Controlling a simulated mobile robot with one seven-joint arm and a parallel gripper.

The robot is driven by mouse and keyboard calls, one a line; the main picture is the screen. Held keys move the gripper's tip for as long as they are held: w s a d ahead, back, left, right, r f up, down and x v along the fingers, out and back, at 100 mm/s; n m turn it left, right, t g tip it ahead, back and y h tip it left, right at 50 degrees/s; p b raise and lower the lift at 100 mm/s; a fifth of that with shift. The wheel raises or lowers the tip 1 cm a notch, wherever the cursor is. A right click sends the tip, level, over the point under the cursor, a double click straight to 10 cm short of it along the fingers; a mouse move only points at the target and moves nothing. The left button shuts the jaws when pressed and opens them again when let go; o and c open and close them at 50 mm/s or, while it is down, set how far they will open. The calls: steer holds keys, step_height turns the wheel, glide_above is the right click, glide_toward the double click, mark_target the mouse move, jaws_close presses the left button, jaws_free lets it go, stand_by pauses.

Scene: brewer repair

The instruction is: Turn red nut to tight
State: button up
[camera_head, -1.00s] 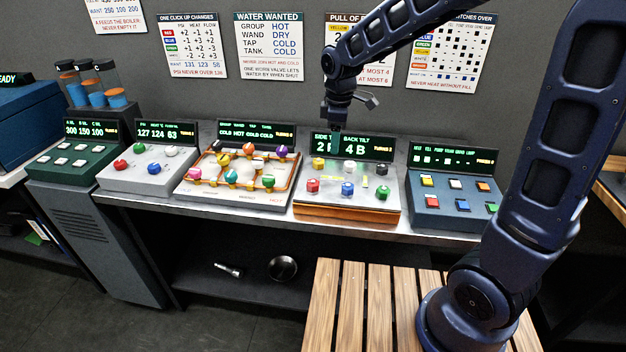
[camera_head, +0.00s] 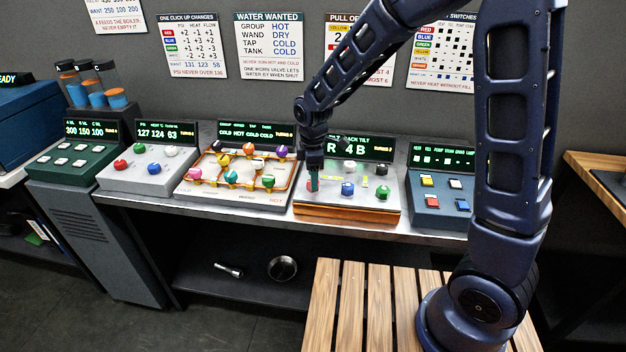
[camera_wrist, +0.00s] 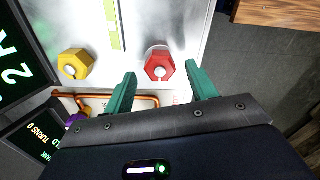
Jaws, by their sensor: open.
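The red nut (camera_wrist: 160,66) sits on the pale plate of the tilt panel (camera_head: 335,212); it is six-sided with a pale centre. In the wrist view my gripper (camera_wrist: 163,82) is open, with one green fingertip on each side of the red nut and gaps between fingers and nut. In the head view my gripper (camera_head: 313,184) is over the front left of the panel and hides most of the red nut. The yellow nut (camera_wrist: 75,65) is beside it in the wrist view. The panel display (camera_head: 360,148) partly shows "R 4 B" and "BACK TILT".
On the same panel are a blue nut (camera_head: 348,188), a green nut (camera_head: 382,192) and a white nut (camera_head: 350,167). The pipe panel (camera_head: 236,190) with coloured valves stands close on the left. The switch panel (camera_head: 441,210) is on the right. A wooden slatted bench (camera_head: 349,300) is in front.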

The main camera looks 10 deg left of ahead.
steer(key=shift+f, duration=0.95)
steer(key=c, duration=1)
